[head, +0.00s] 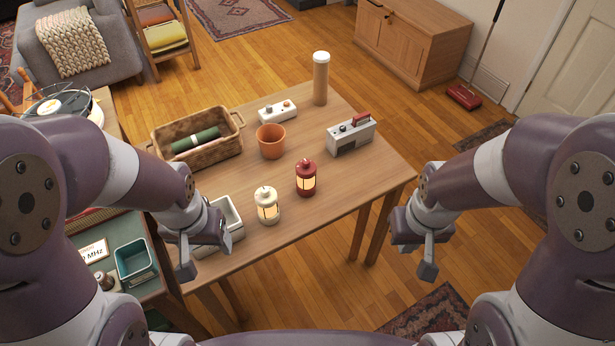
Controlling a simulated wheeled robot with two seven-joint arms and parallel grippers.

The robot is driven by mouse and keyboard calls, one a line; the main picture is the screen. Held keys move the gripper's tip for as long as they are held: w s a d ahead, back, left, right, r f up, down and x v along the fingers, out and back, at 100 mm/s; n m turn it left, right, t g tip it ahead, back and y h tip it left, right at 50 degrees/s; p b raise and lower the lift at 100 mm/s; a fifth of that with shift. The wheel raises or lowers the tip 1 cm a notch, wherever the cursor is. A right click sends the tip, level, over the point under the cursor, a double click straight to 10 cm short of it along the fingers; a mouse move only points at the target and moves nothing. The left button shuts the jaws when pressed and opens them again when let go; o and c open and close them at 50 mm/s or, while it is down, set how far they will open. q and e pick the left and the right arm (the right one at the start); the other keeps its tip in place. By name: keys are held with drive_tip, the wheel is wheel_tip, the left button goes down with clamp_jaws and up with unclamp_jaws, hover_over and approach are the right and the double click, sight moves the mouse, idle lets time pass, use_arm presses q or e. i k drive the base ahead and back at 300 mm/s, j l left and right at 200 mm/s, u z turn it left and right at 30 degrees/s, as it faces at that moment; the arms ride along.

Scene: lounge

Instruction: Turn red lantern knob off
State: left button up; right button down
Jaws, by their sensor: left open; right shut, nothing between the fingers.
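The red lantern (306,178) stands upright on the wooden table, its window glowing warm yellow. Its knob is too small to make out clearly. A cream lantern (267,205) stands to its left and nearer to me, also glowing. My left gripper (203,262) is open and empty at the table's near left edge, by a white tray and apart from both lanterns. My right gripper (419,257) is shut and empty, off the table's right side over the floor, well apart from the red lantern.
On the table (335,196) are a terracotta pot (271,141), a grey radio (350,137), a white box with knobs (277,111), a tall cylinder (320,80), a wicker basket (222,152) and a white tray (234,217). The tabletop right of the red lantern is clear.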

sight(306, 163)
drive_tip(key=l, duration=0.95)
drive_tip(key=k+l, duration=0.15)
drive_tip(key=l, duration=0.8)
